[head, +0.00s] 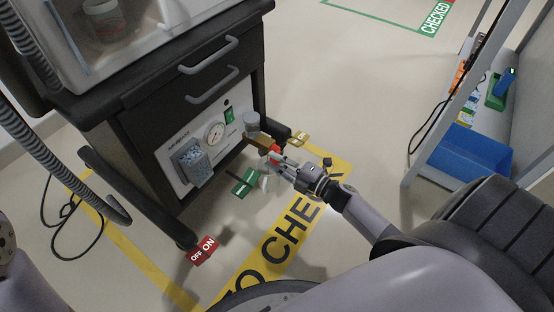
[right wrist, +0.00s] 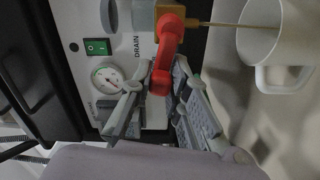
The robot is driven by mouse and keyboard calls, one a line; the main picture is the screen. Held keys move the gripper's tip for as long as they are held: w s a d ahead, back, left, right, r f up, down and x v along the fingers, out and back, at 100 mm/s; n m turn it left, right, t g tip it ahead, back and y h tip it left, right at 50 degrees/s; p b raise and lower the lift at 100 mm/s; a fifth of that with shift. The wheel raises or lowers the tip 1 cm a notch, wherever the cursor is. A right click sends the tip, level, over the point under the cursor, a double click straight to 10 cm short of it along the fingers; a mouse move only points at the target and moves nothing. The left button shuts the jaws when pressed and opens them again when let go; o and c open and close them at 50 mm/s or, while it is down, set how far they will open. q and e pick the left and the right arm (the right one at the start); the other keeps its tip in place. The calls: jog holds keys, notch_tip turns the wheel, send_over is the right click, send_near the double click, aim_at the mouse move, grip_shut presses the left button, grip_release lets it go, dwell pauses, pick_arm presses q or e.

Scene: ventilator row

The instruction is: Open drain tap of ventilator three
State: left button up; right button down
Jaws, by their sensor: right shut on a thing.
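The ventilator cart (head: 120,130) has a front panel with a gauge (head: 214,133); its number is not readable. The brass drain tap (head: 262,142), beside the DRAIN label (right wrist: 137,46), has a red handle (right wrist: 169,45). My right gripper (head: 277,160) is shut on this handle; its fingers (right wrist: 160,85) lie either side of the handle's end in the right wrist view. A white mug (right wrist: 285,45) is beneath the tap. A thin tan line (right wrist: 225,24) runs from the tap to the mug, perhaps liquid. My left gripper is out of view.
A green switch (right wrist: 97,46) and a grey filter box (head: 194,165) are on the panel. Red (head: 202,250), green (head: 244,182) and yellow (head: 299,138) tags show near the cart. A shelf with a blue bin (head: 470,152) stands right. The floor behind is clear.

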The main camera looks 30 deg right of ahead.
jog(key=shift+f, duration=0.1)
dwell(0.5)
jog(key=c, duration=1.5)
grip_release()
jog(key=v, duration=1.2)
